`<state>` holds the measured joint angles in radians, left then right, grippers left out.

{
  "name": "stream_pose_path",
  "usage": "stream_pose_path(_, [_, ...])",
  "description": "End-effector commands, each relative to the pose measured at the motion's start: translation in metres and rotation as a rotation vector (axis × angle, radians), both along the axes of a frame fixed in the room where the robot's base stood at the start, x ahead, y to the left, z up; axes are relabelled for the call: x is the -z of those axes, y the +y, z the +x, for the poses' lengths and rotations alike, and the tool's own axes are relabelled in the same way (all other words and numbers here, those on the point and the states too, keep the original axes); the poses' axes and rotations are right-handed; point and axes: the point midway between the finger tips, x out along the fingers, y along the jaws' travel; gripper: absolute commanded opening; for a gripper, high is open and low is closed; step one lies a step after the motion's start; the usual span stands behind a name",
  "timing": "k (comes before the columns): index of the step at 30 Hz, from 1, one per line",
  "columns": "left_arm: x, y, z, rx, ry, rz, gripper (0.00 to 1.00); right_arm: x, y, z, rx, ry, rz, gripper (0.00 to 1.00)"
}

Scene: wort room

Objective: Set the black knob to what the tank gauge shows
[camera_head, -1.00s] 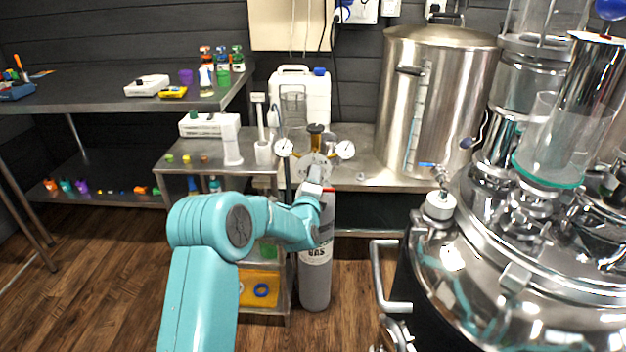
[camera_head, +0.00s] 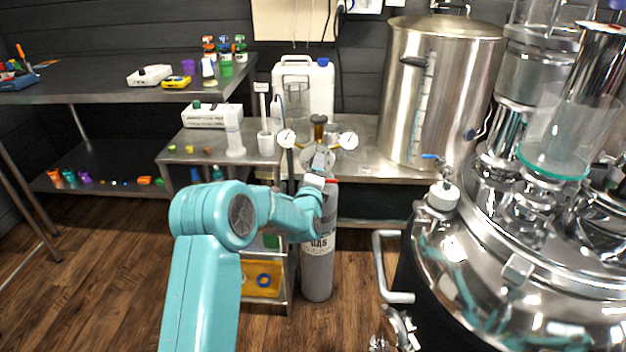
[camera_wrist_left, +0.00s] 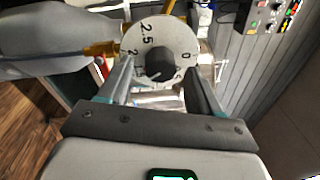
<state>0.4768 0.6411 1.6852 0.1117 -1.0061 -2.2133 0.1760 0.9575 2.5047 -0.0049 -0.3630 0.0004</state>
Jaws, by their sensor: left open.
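A grey gas cylinder (camera_head: 318,262) stands upright, with a brass regulator on top. Two round white gauges, the left gauge (camera_head: 286,138) and the right gauge (camera_head: 348,140), flank the regulator; their needles are too small to read, and I cannot tell which is the tank gauge. In the left wrist view, the black knob (camera_wrist_left: 159,64) sits at the centre of a white numbered dial (camera_wrist_left: 140,38) showing 2.5, 2 and 0. My left gripper (camera_head: 321,160) is at the dial. Its open fingers (camera_wrist_left: 160,80) lie either side of the knob, apparently not touching it. My right gripper is not in view.
A large steel kettle (camera_head: 440,95) stands behind on the right. A shiny steel vessel (camera_head: 500,260) with a handle fills the right foreground. A white jug (camera_head: 318,85) is behind the regulator, and a steel cart (camera_head: 262,172) is close left.

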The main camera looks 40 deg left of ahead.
Motion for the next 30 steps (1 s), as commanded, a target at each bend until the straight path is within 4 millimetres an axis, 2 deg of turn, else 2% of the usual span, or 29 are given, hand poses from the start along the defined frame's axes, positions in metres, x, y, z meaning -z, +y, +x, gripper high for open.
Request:
stream_pose_path(5, [0.001, -0.015, -0.020, 0.001, 0.002, -0.001, 0.64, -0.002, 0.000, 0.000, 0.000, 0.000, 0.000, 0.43])
stream_pose_path(15, [0.005, -0.064, -0.090, 0.001, 0.002, -0.001, 0.64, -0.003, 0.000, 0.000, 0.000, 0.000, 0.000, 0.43])
stream_pose_path(19, [0.006, -0.079, -0.111, 0.002, 0.000, 0.000, 0.64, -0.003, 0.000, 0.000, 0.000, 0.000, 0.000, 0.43])
stream_pose_path(24, [0.007, -0.090, -0.127, -0.001, -0.001, 0.001, 0.64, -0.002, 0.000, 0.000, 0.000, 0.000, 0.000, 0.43])
stream_pose_path(30, [0.007, -0.093, -0.131, -0.001, -0.001, 0.001, 0.64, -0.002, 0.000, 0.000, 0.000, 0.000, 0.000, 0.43])
